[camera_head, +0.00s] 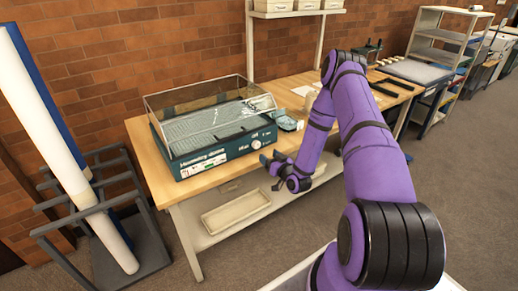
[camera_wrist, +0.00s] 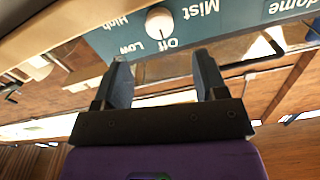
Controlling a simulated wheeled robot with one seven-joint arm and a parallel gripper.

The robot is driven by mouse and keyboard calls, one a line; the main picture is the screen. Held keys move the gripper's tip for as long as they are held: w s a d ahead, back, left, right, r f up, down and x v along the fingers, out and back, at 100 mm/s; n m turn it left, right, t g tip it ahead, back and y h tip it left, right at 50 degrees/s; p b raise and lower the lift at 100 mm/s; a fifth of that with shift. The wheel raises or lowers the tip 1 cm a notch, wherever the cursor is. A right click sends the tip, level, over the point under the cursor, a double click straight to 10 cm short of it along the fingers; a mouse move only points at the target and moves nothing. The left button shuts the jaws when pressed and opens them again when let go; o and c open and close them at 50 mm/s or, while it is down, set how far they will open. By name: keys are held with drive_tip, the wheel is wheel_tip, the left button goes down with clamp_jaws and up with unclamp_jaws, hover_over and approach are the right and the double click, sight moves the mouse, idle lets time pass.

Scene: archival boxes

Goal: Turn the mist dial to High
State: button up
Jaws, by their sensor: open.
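The mist dial (camera_head: 256,144) is a small white round knob on the teal front panel of the humidity dome unit (camera_head: 210,151). In the wrist view the dial (camera_wrist: 159,22) appears upside down among the labels High, Low, Off and Mist. A short mark on the dial appears to point toward Off. My gripper (camera_head: 268,166) is in front of the panel, just below and right of the dial. In the wrist view the two fingers of my gripper (camera_wrist: 162,72) are spread apart and empty. The dial lies beyond the fingertips, roughly centred between them and not touched.
The unit has a clear lid and stands on a wooden bench (camera_head: 164,183). A shallow tray (camera_head: 236,212) lies on the shelf below. A dark rack (camera_head: 122,218) with long rolls stands at left. The floor at right is clear.

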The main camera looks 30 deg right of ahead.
sight(258, 146)
drive_tip(key=w, duration=0.8)
drive_tip(key=shift+w+a, duration=0.1)
drive_tip(key=shift+w, duration=0.05)
drive_tip(key=shift+c, duration=0.3)
drive_tip(key=c, duration=0.9)
